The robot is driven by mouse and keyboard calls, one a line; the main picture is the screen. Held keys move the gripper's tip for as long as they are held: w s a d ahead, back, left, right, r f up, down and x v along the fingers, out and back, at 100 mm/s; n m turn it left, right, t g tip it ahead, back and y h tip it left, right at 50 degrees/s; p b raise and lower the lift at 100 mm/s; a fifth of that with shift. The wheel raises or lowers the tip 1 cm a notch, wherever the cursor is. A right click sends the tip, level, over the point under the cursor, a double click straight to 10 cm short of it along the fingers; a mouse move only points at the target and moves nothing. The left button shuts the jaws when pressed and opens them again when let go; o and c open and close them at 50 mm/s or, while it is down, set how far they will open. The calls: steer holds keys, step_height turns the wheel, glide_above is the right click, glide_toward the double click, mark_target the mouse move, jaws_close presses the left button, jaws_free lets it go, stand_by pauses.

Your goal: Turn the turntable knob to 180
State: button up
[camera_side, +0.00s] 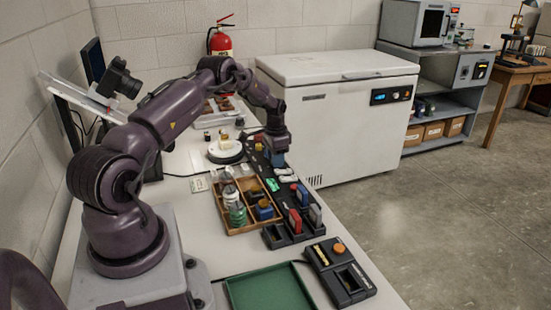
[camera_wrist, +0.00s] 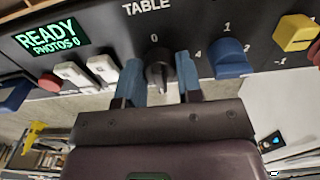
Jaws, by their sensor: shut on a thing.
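The turntable knob (camera_wrist: 159,70) is black and sits under the label TABLE on a black control panel (camera_wrist: 125,32). A 0 is printed just above it, and the knob's upper end is close to that 0. In the side view my gripper (camera_side: 277,158) points down at the panel and hides the knob. The turntable (camera_side: 225,153) is a round pale disc with a small yellowish object on it.
A blue knob (camera_wrist: 230,60) stands right of the held knob, with a yellow knob (camera_wrist: 296,32) beyond. White switches (camera_wrist: 103,68), a red button (camera_wrist: 50,82) and a READY display (camera_wrist: 50,37) are left. A wooden tray (camera_side: 235,226) with bottles lies beside the panel. A freezer (camera_side: 345,130) stands behind.

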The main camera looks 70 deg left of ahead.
steer(key=o, duration=0.9)
step_height(320, 180, up, 13)
steer(key=shift+f, duration=0.1)
